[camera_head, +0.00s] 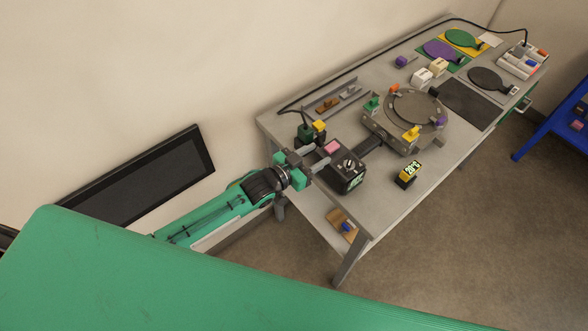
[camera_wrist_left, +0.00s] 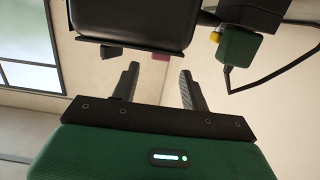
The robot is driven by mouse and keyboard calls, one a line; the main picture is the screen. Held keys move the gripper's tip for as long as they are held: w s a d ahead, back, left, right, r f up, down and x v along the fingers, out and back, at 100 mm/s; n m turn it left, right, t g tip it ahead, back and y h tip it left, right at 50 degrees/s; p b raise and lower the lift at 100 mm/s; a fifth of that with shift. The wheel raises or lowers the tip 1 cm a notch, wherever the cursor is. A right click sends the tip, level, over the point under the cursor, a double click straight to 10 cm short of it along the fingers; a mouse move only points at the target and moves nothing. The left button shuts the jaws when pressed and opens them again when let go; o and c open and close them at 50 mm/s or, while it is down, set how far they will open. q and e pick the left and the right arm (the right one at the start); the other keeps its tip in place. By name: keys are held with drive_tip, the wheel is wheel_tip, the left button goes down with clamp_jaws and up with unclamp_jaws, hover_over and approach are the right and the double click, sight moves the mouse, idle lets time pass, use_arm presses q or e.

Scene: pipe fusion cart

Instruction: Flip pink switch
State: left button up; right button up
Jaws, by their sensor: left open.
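The pink switch (camera_head: 334,146) sits on top of a black box (camera_head: 352,184) with a dial and a lit display, at the near left end of the cart. My left gripper (camera_head: 318,158) is at the left side of this box, close to the switch, with its fingers pointing toward it. In the left wrist view the two fingers (camera_wrist_left: 158,75) are spread apart with nothing between them. A small pink patch (camera_wrist_left: 160,57) shows beyond the fingertips, partly hidden behind a dark box edge. I cannot tell whether a finger touches the box. My right gripper is not in view.
A green and yellow device (camera_head: 318,127) with a cable stands just behind the box. A round turntable (camera_head: 417,110) and a yellow display block (camera_head: 407,174) are to the right. A wall runs behind the cart.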

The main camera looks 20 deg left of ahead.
use_arm(q)
drive_tip(key=b+v, duration=0.2)
drive_tip(key=v, duration=0.6)
drive_tip(key=shift+s, duration=0.1)
